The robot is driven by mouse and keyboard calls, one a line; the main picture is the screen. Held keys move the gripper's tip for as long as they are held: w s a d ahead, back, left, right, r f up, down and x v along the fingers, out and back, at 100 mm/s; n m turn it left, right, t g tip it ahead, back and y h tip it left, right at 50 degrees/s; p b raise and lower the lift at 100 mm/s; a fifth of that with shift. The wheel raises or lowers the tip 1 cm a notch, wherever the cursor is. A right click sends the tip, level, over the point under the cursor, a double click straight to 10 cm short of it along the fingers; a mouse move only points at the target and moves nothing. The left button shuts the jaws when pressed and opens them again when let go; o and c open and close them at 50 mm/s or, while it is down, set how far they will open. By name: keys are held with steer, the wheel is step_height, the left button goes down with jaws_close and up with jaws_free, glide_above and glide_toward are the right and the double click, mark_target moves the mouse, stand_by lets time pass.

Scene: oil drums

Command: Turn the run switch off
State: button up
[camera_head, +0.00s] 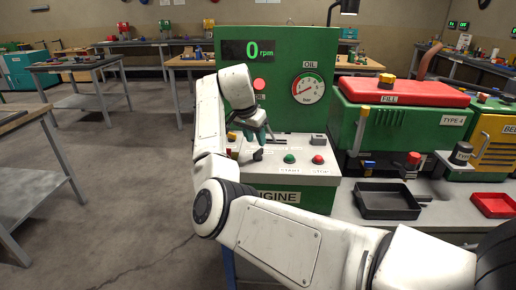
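A green engine stand (290,45) faces me, with a pale sloping control panel (305,149). My gripper (257,135) points down over the upper left part of this panel. Its teal fingertips are small and partly merge with the panel behind, so I cannot tell their gap or any contact. A dark lever or knob (257,154) sits just below the fingertips. A small grey switch box (319,140) is at the panel's upper right. I cannot read which control is the run switch. The green start button (290,159) and red stop button (318,160) are uncovered.
The display (248,51) reads 0 rpm, above a red lamp (259,84) and an oil gauge (308,88). Right of the stand are a green engine with a red lid (403,92), a black tray (387,201) and a red tray (494,205). Open floor lies left.

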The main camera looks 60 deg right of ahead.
mark_target(260, 150)
steer(key=shift+x, duration=2.7)
steer(key=shift+c, duration=0.3)
jaws_close()
